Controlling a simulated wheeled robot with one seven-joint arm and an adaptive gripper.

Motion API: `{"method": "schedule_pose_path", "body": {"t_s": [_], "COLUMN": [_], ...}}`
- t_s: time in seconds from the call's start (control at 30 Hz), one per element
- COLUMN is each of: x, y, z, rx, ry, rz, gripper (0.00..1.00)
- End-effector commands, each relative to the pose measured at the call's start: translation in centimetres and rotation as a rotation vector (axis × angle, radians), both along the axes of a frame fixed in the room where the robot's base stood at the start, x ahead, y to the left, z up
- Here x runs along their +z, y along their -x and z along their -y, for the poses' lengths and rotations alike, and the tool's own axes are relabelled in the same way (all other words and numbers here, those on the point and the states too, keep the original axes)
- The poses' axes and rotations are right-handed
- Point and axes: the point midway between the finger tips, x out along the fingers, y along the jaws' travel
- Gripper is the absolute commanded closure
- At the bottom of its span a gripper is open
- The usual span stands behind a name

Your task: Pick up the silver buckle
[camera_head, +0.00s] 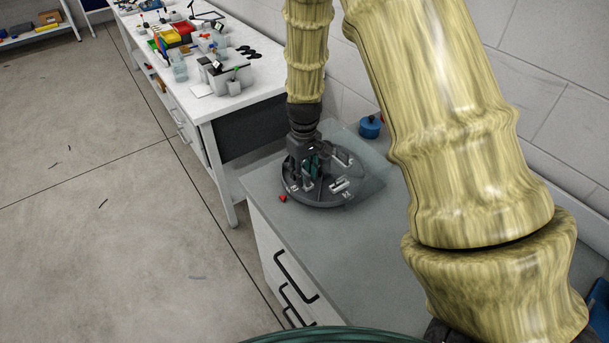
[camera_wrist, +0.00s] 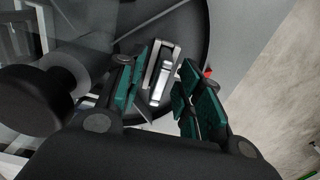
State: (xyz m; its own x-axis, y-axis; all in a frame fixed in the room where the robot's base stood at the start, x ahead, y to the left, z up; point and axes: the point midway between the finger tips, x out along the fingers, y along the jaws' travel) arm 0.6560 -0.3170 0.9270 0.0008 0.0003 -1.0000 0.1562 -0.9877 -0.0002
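My gripper (camera_head: 311,168) points down over a round dark tray (camera_head: 318,203) on a grey cabinet top. In the wrist view, my gripper (camera_wrist: 164,80) is open, its green-padded fingers standing apart. A silver buckle (camera_wrist: 162,73), a small bright metal frame, lies between the fingers over the dark round surface (camera_wrist: 192,30). A gap shows between the buckle and the right finger; the left finger is very close, and I cannot tell if it touches. In the head view, my fingers hide most of that spot. Another silver piece (camera_head: 341,185) lies on the tray to the right.
A small red piece (camera_head: 282,198) lies just left of the tray. A blue container (camera_head: 370,126) stands behind, near the wall. A white bench (camera_head: 220,103) with bins and bottles stands at the upper left. The front of the cabinet top (camera_head: 345,250) is clear.

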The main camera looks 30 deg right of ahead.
Motion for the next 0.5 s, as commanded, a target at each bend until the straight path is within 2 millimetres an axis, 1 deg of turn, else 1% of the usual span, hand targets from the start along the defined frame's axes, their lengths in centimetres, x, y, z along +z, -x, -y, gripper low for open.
{"method": "schedule_pose_path", "body": {"t_s": [0.23,0.37,0.4,0.43,0.5], "x": [-0.12,-0.1,-0.1,-0.1,-0.09], "y": [0.0,0.0,0.01,0.01,0.0], "z": [0.0,0.01,0.02,0.02,0.02], "rx": [0.0,0.0,0.0,0.0,0.0], "ry": [0.0,0.0,0.0,0.0,0.0], "rz": [0.0,0.0,0.0,0.0,0.0], "gripper": [0.64,0.88,0.95,1.0,1.0]}}
